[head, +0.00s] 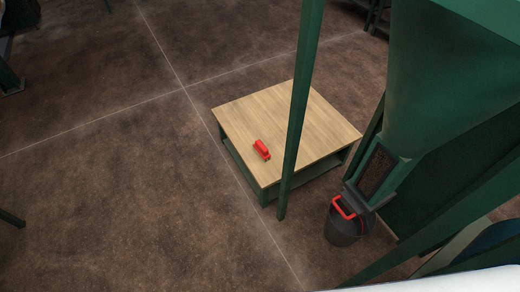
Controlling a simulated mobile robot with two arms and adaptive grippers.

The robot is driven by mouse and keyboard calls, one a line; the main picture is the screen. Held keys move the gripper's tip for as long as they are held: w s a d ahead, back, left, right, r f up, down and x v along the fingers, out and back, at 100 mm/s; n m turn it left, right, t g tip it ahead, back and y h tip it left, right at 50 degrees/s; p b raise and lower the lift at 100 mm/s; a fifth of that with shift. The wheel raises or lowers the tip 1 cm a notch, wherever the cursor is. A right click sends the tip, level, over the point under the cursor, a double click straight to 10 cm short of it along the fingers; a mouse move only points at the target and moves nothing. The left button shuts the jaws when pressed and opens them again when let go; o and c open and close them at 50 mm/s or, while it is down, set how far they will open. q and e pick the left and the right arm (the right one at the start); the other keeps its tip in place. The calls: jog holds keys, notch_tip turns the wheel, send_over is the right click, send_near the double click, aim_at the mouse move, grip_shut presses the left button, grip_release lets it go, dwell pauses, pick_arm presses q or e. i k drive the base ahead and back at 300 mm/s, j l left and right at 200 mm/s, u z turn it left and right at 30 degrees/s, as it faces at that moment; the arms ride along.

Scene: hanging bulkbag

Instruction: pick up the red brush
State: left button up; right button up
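The red brush (261,149) lies on a low square table (320,117) with a light wooden top and green legs. It is near the table's left front edge, a little left of a green post. The whole brush shows, but it is small in the picture and its bristles cannot be made out. Nothing is touching it except the tabletop. Neither of my grippers shows in the head view.
A green post (297,110) stands in front of the table. A large green hopper frame (440,90) fills the right side. A dark bucket (343,228) with a red handle stands below its chute. The brown floor (120,200) on the left is mostly clear.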

aim_at(259, 147)
jog(key=i+u, duration=0.2)
jog(key=i, duration=1.1)
